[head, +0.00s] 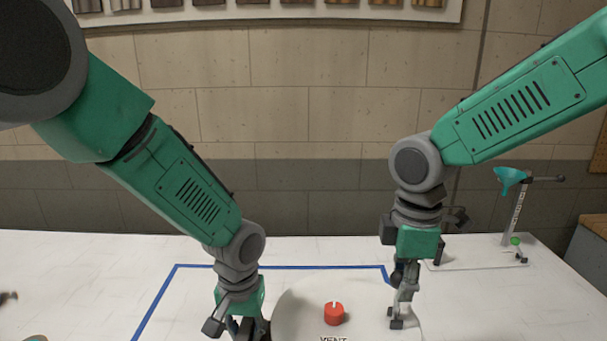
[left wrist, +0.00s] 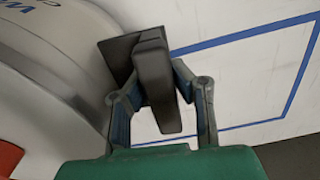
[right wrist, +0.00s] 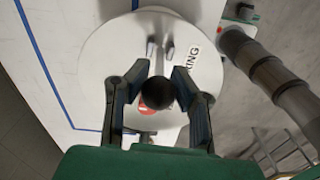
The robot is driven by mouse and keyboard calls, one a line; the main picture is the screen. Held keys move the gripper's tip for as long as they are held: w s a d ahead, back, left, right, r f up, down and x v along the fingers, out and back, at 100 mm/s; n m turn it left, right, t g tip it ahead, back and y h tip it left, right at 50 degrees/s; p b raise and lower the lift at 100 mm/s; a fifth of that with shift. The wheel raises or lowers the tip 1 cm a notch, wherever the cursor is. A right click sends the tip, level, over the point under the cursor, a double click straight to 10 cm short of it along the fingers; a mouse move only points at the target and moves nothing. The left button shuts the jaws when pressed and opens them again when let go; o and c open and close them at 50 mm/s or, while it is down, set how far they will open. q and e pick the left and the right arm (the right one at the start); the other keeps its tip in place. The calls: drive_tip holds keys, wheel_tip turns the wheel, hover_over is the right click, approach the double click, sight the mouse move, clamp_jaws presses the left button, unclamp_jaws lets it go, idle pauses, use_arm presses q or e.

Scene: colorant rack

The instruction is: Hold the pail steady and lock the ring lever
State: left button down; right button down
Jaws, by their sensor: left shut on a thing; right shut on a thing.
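The white pail shows by its pale round lid (head: 295,305), with a red vent cap (head: 333,313) on top. In the left wrist view, the curved pail wall (left wrist: 60,70) fills the left side, with a dark side handle (left wrist: 155,80) standing out from it. My left gripper (left wrist: 155,85) is shut on this handle. In the right wrist view, the lid (right wrist: 100,60) lies below my right gripper (right wrist: 157,88), which is shut on a dark round knob (right wrist: 157,93), apparently the ring lever's. Metal lever parts (right wrist: 166,48) show beyond it. The rest of the lever is hidden.
Blue tape (head: 290,267) marks a rectangle on the white table (head: 80,265) around the pail. A stand with a teal funnel (head: 510,176) is at the back right. A brick wall rises behind, with a sample board (head: 270,14) on it.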

drive_tip(key=shift+d, duration=0.5)
drive_tip(key=shift+d, duration=0.95)
drive_tip(key=shift+s+f, duration=0.1)
drive_tip(key=shift+d+f, duration=0.15)
drive_tip(key=shift+d, duration=0.45)
drive_tip(key=shift+s+d+f, duration=0.1)
drive_tip(key=shift+s+d, duration=0.05)
drive_tip(key=shift+d+f, duration=0.35)
drive_tip(key=shift+d, duration=0.5)
